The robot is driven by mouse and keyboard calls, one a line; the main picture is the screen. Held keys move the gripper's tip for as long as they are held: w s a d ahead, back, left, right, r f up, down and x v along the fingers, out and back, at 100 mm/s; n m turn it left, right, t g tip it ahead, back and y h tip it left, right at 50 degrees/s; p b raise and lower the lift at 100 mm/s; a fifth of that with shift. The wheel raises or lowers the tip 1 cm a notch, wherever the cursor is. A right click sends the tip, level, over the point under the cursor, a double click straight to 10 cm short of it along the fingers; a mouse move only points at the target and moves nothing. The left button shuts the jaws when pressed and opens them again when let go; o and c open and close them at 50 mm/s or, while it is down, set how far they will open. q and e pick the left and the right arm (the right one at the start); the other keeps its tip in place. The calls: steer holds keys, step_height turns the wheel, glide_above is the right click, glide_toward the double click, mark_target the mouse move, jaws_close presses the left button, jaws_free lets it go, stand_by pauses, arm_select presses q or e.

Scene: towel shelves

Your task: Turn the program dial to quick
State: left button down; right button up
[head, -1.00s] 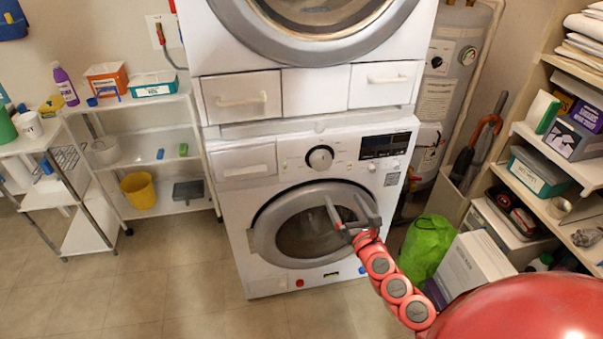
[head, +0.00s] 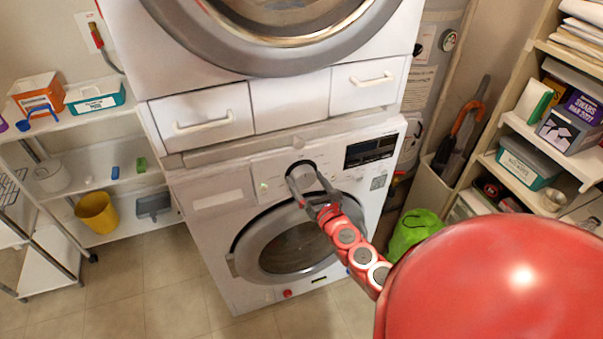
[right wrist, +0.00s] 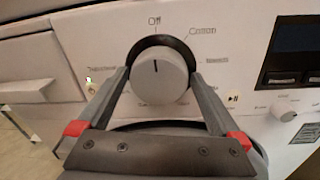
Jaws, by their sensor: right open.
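The program dial (right wrist: 158,76) is a round white knob with a dark ring on the lower washer's panel. In the right wrist view its dark mark points up, toward the "Off" label. In the head view the dial (head: 301,168) is partly covered by my right gripper (head: 309,183). My right gripper (right wrist: 163,85) is open, with one grey finger on each side of the dial's lower part. I cannot tell whether the fingers touch it. Other labels around the dial are small; "Cotton" is readable at upper right. My left gripper is not in view.
The washer's dark display (head: 371,150) is right of the dial, with a smaller knob (right wrist: 283,111) below it in the wrist view. The round door (head: 290,246) is below. Drawers (head: 201,121) and a second machine are above. Shelves (head: 563,148) stand at the right.

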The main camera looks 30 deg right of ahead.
steer(key=c, duration=1.1)
